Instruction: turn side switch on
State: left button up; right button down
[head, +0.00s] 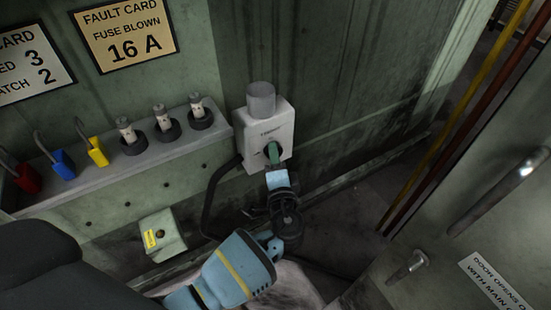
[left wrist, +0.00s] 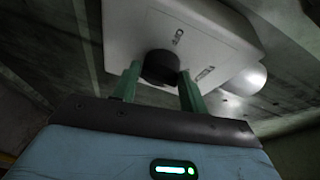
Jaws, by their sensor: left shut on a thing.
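The side switch is a white box (head: 252,133) on the green wall, with a grey cylinder (head: 261,98) on top. Its round black knob (left wrist: 160,67) is on the face of the box, with small lettering around it in the left wrist view. My left gripper (head: 272,152) reaches up from below to the knob. In the left wrist view its two green fingers stand on either side of the knob, and it is shut on it. The fingers hide much of the knob in the head view, so its exact angle is unclear. My right gripper is not in view.
A ledge (head: 100,178) at left carries several fuses and red, blue and yellow padlocks (head: 97,152). A small box with a yellow label (head: 163,236) sits below. A black cable (head: 209,200) hangs beside the switch. A door with a handle (head: 500,190) is at right.

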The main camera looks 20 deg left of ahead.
pick_arm(q)
jog(key=o, duration=0.8)
jog(key=shift+a, duration=0.1)
jog(key=shift+o, duration=0.6)
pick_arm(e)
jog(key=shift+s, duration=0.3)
pick_arm(q)
jog(key=v, duration=0.8)
jog(key=shift+p, duration=0.35)
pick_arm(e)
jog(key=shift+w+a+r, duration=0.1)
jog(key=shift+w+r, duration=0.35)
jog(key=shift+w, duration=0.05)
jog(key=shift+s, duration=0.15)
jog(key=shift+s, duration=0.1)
